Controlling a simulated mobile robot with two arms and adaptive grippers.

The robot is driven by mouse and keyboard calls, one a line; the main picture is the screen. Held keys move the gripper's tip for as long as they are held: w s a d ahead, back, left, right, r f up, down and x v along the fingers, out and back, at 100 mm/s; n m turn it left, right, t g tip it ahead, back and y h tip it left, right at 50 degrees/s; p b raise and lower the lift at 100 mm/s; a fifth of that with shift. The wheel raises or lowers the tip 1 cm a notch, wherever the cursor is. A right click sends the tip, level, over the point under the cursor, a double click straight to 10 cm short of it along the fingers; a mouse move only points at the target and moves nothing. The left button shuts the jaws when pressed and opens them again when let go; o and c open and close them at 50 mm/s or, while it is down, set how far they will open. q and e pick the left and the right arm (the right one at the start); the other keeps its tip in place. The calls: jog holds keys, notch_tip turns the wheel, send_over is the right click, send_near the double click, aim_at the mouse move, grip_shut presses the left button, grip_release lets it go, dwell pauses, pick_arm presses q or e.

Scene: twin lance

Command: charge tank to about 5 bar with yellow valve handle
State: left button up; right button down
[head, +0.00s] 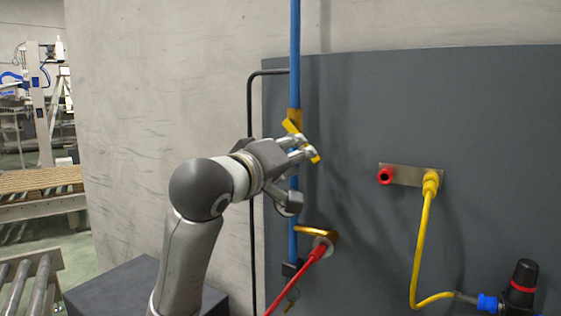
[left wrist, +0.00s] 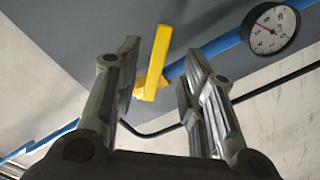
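The yellow valve handle (head: 291,126) sits on a blue vertical pipe (head: 295,55), tilted, with its middle partly hidden by my left gripper. My left gripper (head: 305,148) is at the handle. In the left wrist view, the fingers of my left gripper (left wrist: 163,62) are apart, with the yellow handle (left wrist: 158,55) between them and a visible gap on either side. A round white pressure gauge (left wrist: 274,30) is at the upper right there; its needle points up and left, but its numbers are too small to read. The tank is not identifiable. My right gripper is not in view.
A dark grey panel (head: 375,100) stands behind the pipe. Below the handle are a brass-coloured fitting (head: 317,231) and a red hose (head: 297,280). On the right are a red port (head: 385,176), a yellow hose (head: 423,240) and a black cylindrical part (head: 522,280).

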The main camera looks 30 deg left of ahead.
pick_arm(q)
jog(key=s, duration=0.5)
jog(key=shift+d, duration=0.15)
jog(key=shift+w, duration=0.1)
